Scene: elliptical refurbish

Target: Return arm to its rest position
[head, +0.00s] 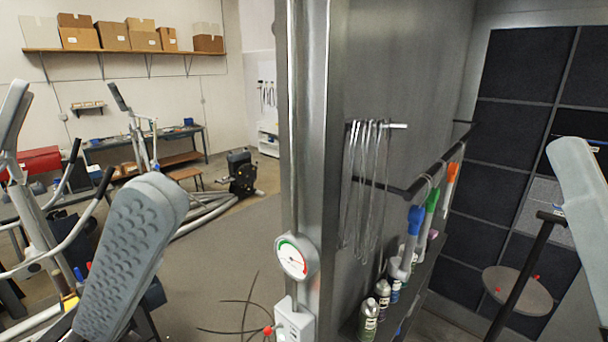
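Neither of my grippers can be made out in the head view. A large grey piece with a dimpled face (128,250), like a foot pedal, stands tilted in the left foreground. A pale grey slab-like piece (582,200) enters at the right edge, cut off by the frame. I cannot tell whether either is part of an arm of mine. Elliptical trainer handlebars (62,185) and frames stand at the left.
A metal pillar (305,130) with a round gauge (296,257) stands in the middle.

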